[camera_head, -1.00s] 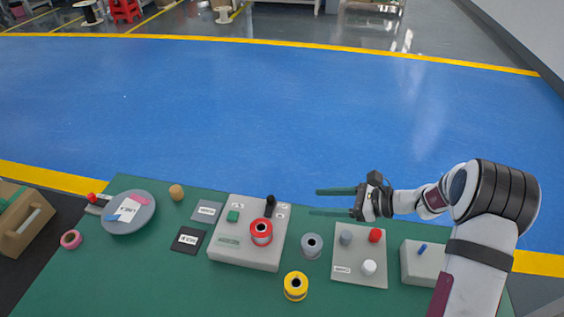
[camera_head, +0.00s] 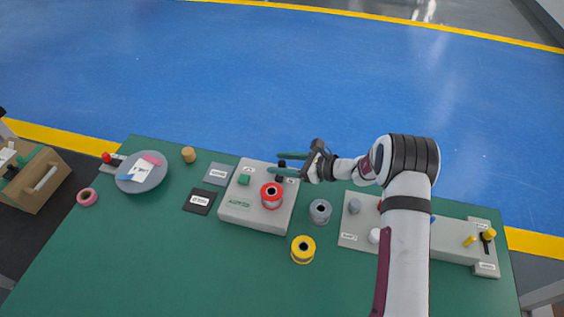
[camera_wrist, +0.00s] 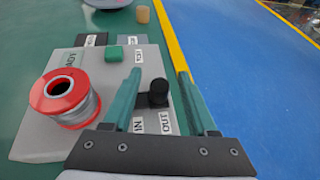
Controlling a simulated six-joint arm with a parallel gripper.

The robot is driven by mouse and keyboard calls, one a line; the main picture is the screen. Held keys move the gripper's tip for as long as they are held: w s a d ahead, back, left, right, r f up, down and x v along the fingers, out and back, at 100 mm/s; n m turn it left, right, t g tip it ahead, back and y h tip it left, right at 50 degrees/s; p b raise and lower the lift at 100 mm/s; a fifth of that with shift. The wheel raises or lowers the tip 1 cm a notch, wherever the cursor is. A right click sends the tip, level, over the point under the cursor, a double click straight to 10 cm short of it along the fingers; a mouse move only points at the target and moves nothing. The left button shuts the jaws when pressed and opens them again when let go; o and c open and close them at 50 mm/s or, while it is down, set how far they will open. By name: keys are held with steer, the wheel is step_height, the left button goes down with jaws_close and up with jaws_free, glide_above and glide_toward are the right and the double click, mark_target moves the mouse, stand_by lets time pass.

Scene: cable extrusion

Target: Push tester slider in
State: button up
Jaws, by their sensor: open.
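The tester is a light grey box (camera_head: 240,212) with a green block on top and a red-rimmed spool (camera_head: 271,195) standing on it. Its black slider knob (camera_wrist: 158,92) shows in the wrist view, close to the white IN and OUT labels. My gripper (camera_wrist: 160,75) is open, with its two green fingers spread and the knob between them in that view. I cannot tell whether either finger touches the knob. In the head view my gripper (camera_head: 280,163) is over the tester's far right corner, and the fingers partly hide the knob.
A grey spool (camera_head: 320,211) and a yellow spool (camera_head: 303,250) stand right and in front of the tester. Small dark cards (camera_head: 198,201) lie to its left, beyond them a round grey plate (camera_head: 141,178). My arm partly hides a panel with knobs at right.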

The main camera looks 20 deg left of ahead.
jaws_close()
steer(key=shift+d, duration=0.1)
stand_by(1.2)
